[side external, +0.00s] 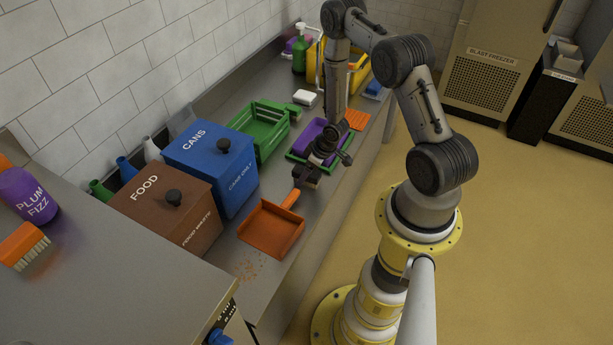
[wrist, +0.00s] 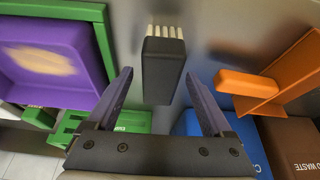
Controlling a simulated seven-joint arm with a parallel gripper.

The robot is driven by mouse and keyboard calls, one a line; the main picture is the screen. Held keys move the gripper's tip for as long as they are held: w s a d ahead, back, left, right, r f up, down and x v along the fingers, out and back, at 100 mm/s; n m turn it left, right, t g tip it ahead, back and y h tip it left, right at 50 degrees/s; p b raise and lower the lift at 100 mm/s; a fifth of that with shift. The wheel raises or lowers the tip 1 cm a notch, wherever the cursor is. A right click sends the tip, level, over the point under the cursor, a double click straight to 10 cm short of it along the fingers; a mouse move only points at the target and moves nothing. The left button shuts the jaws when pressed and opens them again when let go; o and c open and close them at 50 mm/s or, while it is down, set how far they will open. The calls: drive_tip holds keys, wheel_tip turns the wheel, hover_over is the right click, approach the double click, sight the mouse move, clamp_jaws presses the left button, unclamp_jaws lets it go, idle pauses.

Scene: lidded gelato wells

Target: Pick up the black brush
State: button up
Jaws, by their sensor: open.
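The black brush (wrist: 163,70) shows in the wrist view, a dark block with pale bristles at its far end. It lies on the grey counter, in line with the gap between my fingers. My gripper (wrist: 160,76) is open, with one finger towards each side of the brush and visible space on both sides. Whether the fingertips are down at its height is hard to tell. In the side external view my gripper (side external: 308,172) is low over the counter beside the orange dustpan, and the brush is hard to separate from the dark gripper there.
The orange dustpan (side external: 270,230) lies close by, its handle pointing towards my gripper. A purple tub (wrist: 50,45) sits in a green tray (wrist: 104,40) on the other side. Blue (side external: 212,165) and brown (side external: 165,207) bins and a green crate (side external: 262,132) stand along the wall.

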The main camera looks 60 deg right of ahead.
sight(303, 169)
drive_tip(key=shift+f, duration=0.2)
idle(0.6)
clamp_jaws()
idle(0.4)
drive_tip(key=shift+r, duration=0.5)
wheel_tip(303, 169, up, 3)
drive_tip(key=shift+d+f, duration=0.1)
drive_tip(key=shift+f, duration=0.05)
drive_tip(key=s+a+r, duration=0.6)
drive_tip(key=s+r, duration=0.3)
drive_tip(key=s, duration=0.3)
drive_tip(key=shift+s+a+r, duration=0.2)
drive_tip(key=shift+a+r, duration=0.2)
